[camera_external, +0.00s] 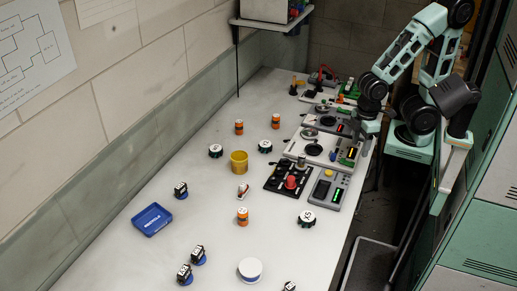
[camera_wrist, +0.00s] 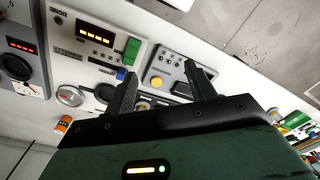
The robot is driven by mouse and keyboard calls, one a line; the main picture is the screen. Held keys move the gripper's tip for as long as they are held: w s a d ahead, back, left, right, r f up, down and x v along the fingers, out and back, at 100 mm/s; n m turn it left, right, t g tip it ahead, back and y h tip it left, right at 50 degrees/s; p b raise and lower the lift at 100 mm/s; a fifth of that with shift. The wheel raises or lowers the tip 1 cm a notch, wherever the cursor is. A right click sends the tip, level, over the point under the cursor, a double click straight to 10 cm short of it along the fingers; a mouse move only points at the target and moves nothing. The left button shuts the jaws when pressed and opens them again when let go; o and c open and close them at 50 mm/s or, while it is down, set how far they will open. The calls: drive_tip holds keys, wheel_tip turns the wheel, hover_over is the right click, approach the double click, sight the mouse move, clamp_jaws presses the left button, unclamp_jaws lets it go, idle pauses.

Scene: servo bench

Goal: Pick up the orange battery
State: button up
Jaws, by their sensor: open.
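Three small orange cylinders with pale bands or tops, likely batteries, stand on the white bench in the external view. Two are toward the back, a left one (camera_external: 239,127) and a right one (camera_external: 275,121); the third (camera_external: 242,216) is nearer the front. I cannot tell which one the task means. A small orange cylinder (camera_wrist: 63,124) also shows at the left in the wrist view. My gripper (camera_wrist: 160,74) is open, its two black fingers apart with nothing held between them, over the instrument panels. In the external view it is at the bench's right edge, away from the orange cylinders.
Instrument panels (camera_external: 325,187) line the bench's right side. A yellow cup (camera_external: 239,163), a blue tray (camera_external: 152,219), a white round container (camera_external: 250,270) and several small black-and-white parts stand around the orange cylinders. A wall borders the left; a shelf (camera_external: 272,24) hangs at the back.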

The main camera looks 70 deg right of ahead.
wheel_tip(320, 180, up, 4)
drive_tip(key=n+p, duration=0.3)
drive_tip(key=n, duration=0.6)
hover_over(242, 211)
drive_tip(key=shift+h, duration=0.3)
wheel_tip(242, 211, down, 11)
drive_tip(key=shift+f+p, duration=0.2)
drive_tip(key=shift+p, duration=0.3)
drive_tip(key=shift+d+f+p, duration=0.15)
drive_tip(key=shift+f+p, duration=0.75)
drive_tip(key=shift+f, duration=1.8)
drive_tip(key=c, duration=1.1)
